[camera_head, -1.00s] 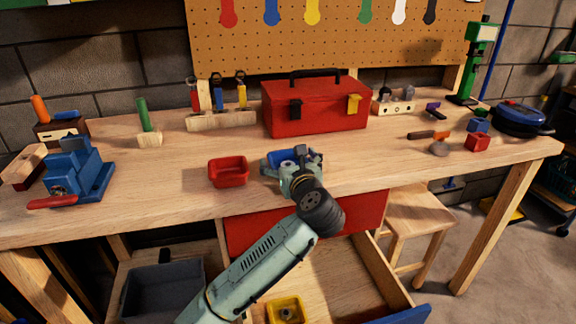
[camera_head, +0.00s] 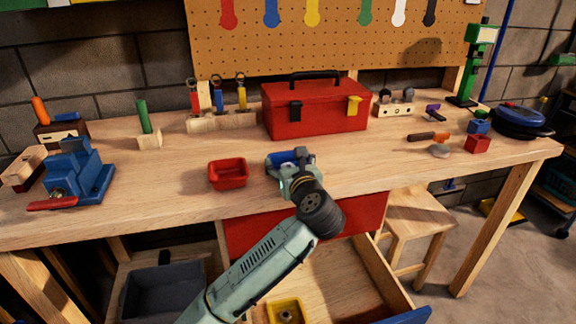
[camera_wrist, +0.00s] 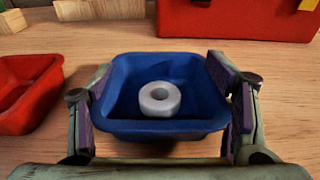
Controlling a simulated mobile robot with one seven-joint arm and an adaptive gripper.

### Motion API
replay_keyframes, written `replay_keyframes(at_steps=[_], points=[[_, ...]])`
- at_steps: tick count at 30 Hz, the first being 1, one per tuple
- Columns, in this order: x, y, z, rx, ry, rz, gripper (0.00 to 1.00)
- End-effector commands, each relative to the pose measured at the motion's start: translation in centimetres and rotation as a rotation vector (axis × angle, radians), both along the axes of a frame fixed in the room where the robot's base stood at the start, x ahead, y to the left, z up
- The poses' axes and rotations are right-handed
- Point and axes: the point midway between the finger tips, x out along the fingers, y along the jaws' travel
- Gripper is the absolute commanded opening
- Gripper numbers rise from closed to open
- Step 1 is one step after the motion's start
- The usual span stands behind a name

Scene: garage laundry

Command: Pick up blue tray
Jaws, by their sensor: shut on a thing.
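The blue tray (camera_wrist: 165,72) is a small square bowl with sloped sides, between the two fingers of my gripper (camera_wrist: 163,105) in the wrist view. A light grey ring (camera_wrist: 160,98) lies inside it. The fingers press on the tray's left and right walls. In the head view the blue tray (camera_head: 283,157) shows just behind my gripper (camera_head: 291,170), which hides most of it. The tray is at or close above the wooden workbench; I cannot tell whether it touches the wood.
A red tray (camera_head: 228,173) sits just left; it also shows in the wrist view (camera_wrist: 28,92). A red toolbox (camera_head: 315,108) stands behind. A blue vise (camera_head: 75,175) is at the left. An open drawer (camera_head: 335,275) with a yellow tray (camera_head: 286,310) juts out below.

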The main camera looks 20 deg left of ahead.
Motion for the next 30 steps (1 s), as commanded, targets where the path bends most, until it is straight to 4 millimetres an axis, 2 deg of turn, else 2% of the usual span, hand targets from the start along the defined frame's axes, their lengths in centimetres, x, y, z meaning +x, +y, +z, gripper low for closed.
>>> replay_keyframes(at_steps=[5,16,23,30], points=[[0.0,0.0,0.6,0.001,-0.002,-0.001,0.43],[0.0,-0.1,3.6,0.002,-0.002,-0.001,0.43],[-2.3,-1.4,3.6,0.001,-0.003,-0.002,0.43],[-6.0,-3.7,4.0,0.002,-0.004,-0.003,0.43]])
